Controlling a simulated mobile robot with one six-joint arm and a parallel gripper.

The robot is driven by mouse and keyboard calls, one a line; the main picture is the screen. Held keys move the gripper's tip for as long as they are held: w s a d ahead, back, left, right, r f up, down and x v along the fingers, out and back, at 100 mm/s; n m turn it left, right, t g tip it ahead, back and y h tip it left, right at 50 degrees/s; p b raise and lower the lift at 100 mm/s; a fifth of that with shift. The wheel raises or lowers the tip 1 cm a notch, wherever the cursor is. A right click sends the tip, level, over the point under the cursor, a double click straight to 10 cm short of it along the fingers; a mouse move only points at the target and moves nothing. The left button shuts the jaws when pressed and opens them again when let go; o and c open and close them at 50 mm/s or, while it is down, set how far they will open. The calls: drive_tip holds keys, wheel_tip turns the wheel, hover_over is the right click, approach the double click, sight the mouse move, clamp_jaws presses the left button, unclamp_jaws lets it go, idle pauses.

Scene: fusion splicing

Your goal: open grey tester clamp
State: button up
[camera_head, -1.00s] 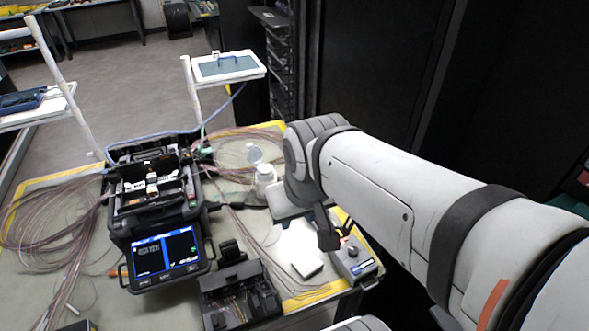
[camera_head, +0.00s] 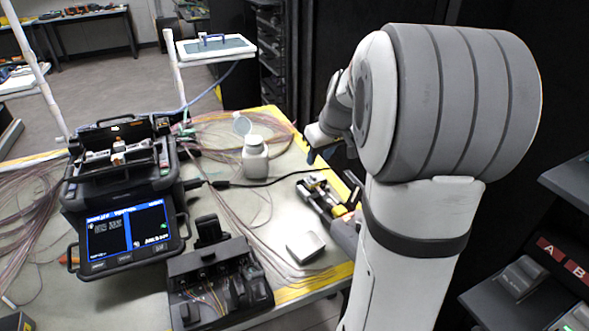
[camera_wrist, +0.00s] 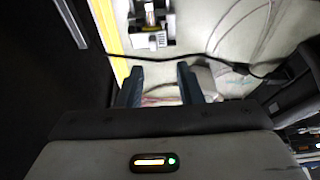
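A grey device with black and gold parts (camera_head: 328,200), apparently the tester, lies by the right edge of the table in the head view, partly hidden behind my arm. Its end shows at the top of the wrist view (camera_wrist: 152,36), cut off by the frame. I cannot tell its clamp's state. My gripper (camera_head: 312,157) is over the table's right edge, beyond the device in the head view. In the wrist view its two dark blue fingers (camera_wrist: 158,84) are apart with nothing between them. The device lies ahead of the fingertips, apart from them.
A white bottle (camera_head: 255,158) stands left of my gripper. A black cable (camera_wrist: 220,62) crosses the table between the fingers and the device. The splicer (camera_head: 122,195), a black tool tray (camera_head: 217,285) and a small grey block (camera_head: 305,246) are nearby. Loose fibres cover the table's middle.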

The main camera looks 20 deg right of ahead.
sight(314, 175)
drive_tip(key=x, duration=0.6)
drive_tip(key=d+b+x, duration=0.1)
drive_tip(key=x, duration=0.2)
drive_tip(key=shift+w, duration=0.15)
clamp_jaws()
drive_tip(key=shift+d, duration=0.15)
